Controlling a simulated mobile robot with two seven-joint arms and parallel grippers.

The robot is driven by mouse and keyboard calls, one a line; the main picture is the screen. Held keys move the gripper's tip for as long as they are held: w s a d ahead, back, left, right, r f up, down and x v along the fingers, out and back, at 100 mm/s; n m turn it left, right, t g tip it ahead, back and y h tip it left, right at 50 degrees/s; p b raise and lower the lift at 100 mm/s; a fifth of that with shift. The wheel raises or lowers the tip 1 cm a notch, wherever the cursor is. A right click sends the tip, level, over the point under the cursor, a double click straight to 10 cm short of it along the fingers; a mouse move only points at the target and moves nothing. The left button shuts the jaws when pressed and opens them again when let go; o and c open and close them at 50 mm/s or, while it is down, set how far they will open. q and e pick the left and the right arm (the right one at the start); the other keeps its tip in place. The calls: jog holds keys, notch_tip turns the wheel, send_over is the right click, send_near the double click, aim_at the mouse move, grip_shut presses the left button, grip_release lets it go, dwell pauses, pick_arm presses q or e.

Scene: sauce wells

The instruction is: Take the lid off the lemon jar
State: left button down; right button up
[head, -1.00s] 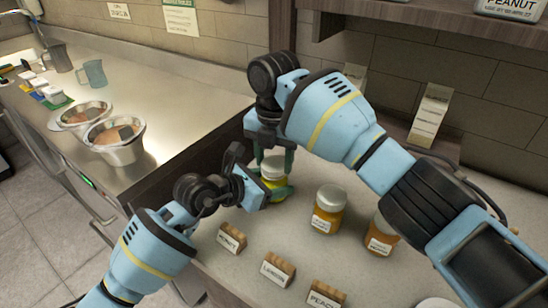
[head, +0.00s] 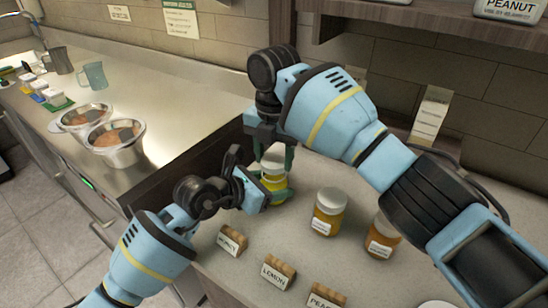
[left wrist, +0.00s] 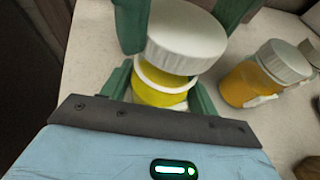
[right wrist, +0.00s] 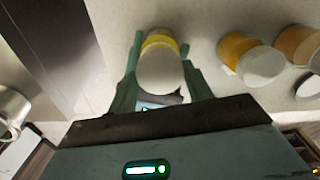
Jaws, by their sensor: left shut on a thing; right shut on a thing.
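The lemon jar (head: 274,186) is yellow and stands on the counter behind the wooden label blocks; its label is not readable. My left gripper (left wrist: 163,88) is shut around the jar's body, one finger on each side. My right gripper (right wrist: 160,62) is shut on the white lid (left wrist: 187,44), above the jar. In the left wrist view the lid is clear of the jar's white rim (left wrist: 152,78), with yellow showing in the gap between them. In the head view the arms partly hide the jar and lid.
Two orange jars with pale lids, one nearer (head: 329,212) and one farther right (head: 382,238), stand beside the lemon jar. Label blocks, including LEMON (head: 278,272), line the front. Metal bowls (head: 116,142) sit on the left steel counter. A wall and shelf (head: 430,14) are behind.

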aim_at(274, 161)
jog(key=shift+r, duration=0.35)
jog(key=shift+r, duration=2)
pick_arm(q)
jog(key=shift+c, duration=1.6)
grip_release()
jog(key=v, duration=1.2)
pick_arm(e)
jog(key=shift+r, duration=0.6)
